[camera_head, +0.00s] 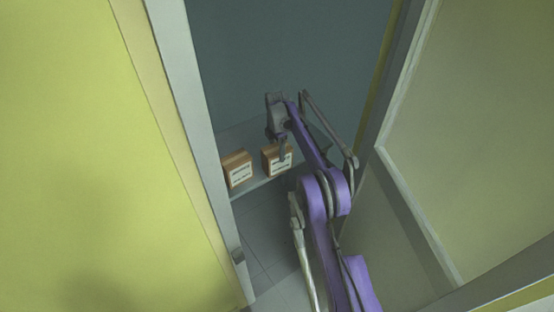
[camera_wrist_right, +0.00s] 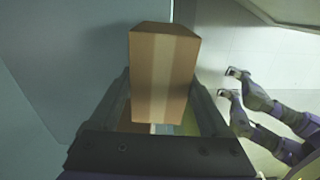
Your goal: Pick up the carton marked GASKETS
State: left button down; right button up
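Two brown cartons with white labels stand on a shelf, one at the left (camera_head: 237,170) and one at the right (camera_head: 270,162); the label wording is too small to read. My right gripper (camera_head: 282,148) is at the right carton, partly in front of it. In the right wrist view a carton with a pale tape stripe (camera_wrist_right: 163,75) lies between the fingers of my right gripper (camera_wrist_right: 162,100). The fingers lie close along both its sides; whether they press on it is unclear. My left gripper (camera_wrist_right: 231,83) appears at the right of the wrist view, its fingers apart.
The shelf (camera_head: 250,190) sits in a narrow recess between a yellow panel (camera_head: 80,150) at left and a pale framed panel (camera_head: 470,120) at right. A grey wall (camera_head: 290,50) stands behind. Tiled floor (camera_head: 265,250) shows below the shelf.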

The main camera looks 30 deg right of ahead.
grip_shut()
jog(key=shift+r, duration=0.1)
